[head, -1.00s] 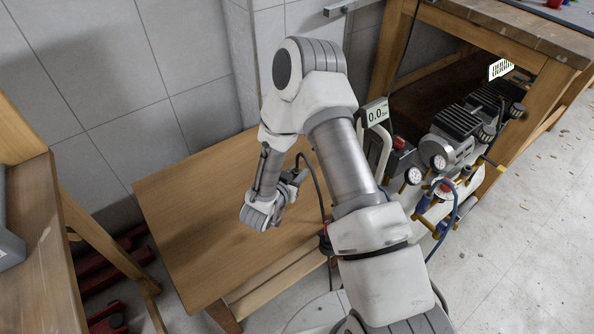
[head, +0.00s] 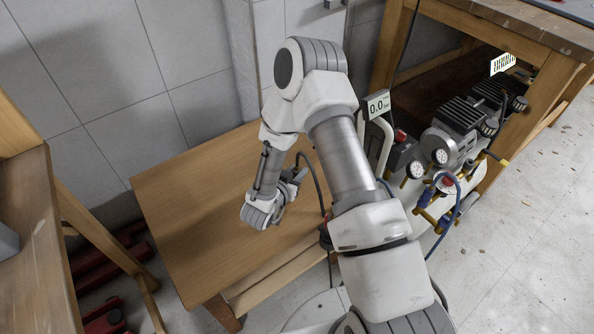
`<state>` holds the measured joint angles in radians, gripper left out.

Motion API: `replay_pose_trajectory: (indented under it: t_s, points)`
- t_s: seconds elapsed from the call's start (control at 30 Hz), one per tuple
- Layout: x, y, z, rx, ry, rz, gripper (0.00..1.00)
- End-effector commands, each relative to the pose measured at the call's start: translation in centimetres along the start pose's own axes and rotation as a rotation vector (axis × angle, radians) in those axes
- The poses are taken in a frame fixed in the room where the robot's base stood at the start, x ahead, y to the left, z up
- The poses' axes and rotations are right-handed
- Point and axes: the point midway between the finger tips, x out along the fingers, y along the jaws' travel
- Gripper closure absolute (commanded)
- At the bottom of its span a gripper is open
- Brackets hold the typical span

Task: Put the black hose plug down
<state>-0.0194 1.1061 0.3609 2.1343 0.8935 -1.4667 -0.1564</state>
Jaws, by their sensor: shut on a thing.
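My gripper (head: 291,186) is over the low wooden table (head: 195,215), in front of the tiled wall. My forearm and wrist hide much of it, and its fingertips are hard to make out. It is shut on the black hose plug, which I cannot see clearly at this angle. A thin dark hose (head: 317,178) arches up beside the gripper and runs down to the right behind my arm. I cannot tell how high the gripper is above the tabletop.
The left part of the tabletop is bare. A compressor (head: 457,130) with gauges and a blue hose stands to the right, beside a display (head: 377,106) reading 0.0. A workbench (head: 525,40) is at the upper right, and another wooden bench (head: 35,235) at the left.

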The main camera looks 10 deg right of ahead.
Motion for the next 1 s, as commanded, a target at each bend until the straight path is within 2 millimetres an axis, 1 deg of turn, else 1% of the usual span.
replay_pose_trajectory:
  t_s: [0.27, 0.3, 0.47, 0.5, 0.73, 0.83, 0.93, 1.0]
  points:
    - [0.2, 0.0, 0.6, 0.000, 0.000, 0.000, 1.00]
    - [0.2, 0.0, 0.6, 0.000, 0.000, 0.000, 0.68]
    - [0.2, 0.0, 0.5, 0.000, 0.000, 0.000, 0.39]
    - [0.2, 0.0, 0.5, 0.000, 0.000, 0.000, 0.37]
    - [0.2, 0.0, 0.5, 0.000, 0.000, 0.000, 0.37]
    - [-0.1, -0.1, 0.5, -0.001, -0.001, -0.001, 0.37]
    - [-1.3, -0.2, 0.4, -0.003, -0.001, -0.004, 0.37]
    - [-2.5, -0.1, 0.3, -0.003, -0.001, -0.005, 0.37]
